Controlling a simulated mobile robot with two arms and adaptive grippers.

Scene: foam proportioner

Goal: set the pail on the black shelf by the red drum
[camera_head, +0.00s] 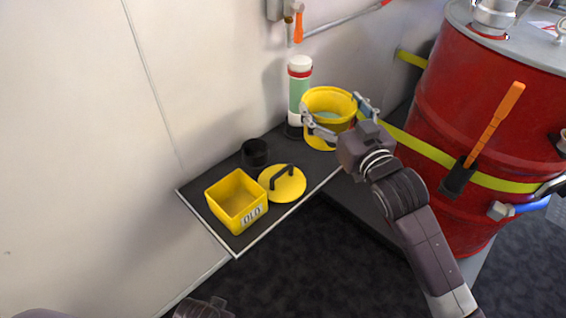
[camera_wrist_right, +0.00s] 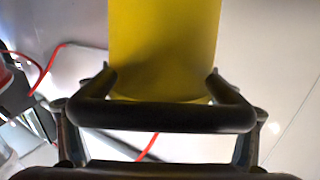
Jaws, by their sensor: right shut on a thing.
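The yellow pail (camera_head: 327,134) is upright at the far right end of the black shelf (camera_head: 217,229), with something greenish inside. My right gripper (camera_head: 335,108) is shut on the pail, one finger on each side near its rim. The pail's yellow wall fills the upper middle of the right wrist view (camera_wrist_right: 165,50). I cannot tell whether its base touches the shelf. The red drum (camera_head: 450,100) stands to the right, behind my right arm, with a yellow band around it.
On the shelf are a yellow square bin (camera_head: 238,204), a yellow lid (camera_head: 284,187) with a dark handle, a black cup (camera_head: 255,154), and a green-and-white cylinder (camera_head: 300,85) behind the pail. An orange-handled tool (camera_head: 495,125) is on the drum's side. A white wall backs the shelf.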

